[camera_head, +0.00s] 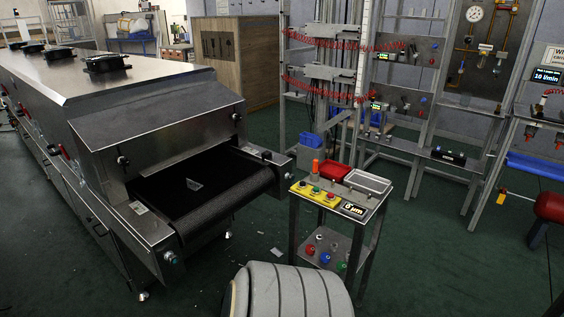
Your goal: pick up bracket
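A small, pale, flat piece, which looks like the bracket (194,185), lies on the black conveyor belt (222,198) at the mouth of the tunnel dryer. It is left of the middle in the head view. It is too small to make out its exact shape. Nothing touches it from above. Neither of my grippers shows in this view.
The steel dryer (150,95) fills the left side, its hood behind the belt. Racks line the back. Green floor is open at right.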

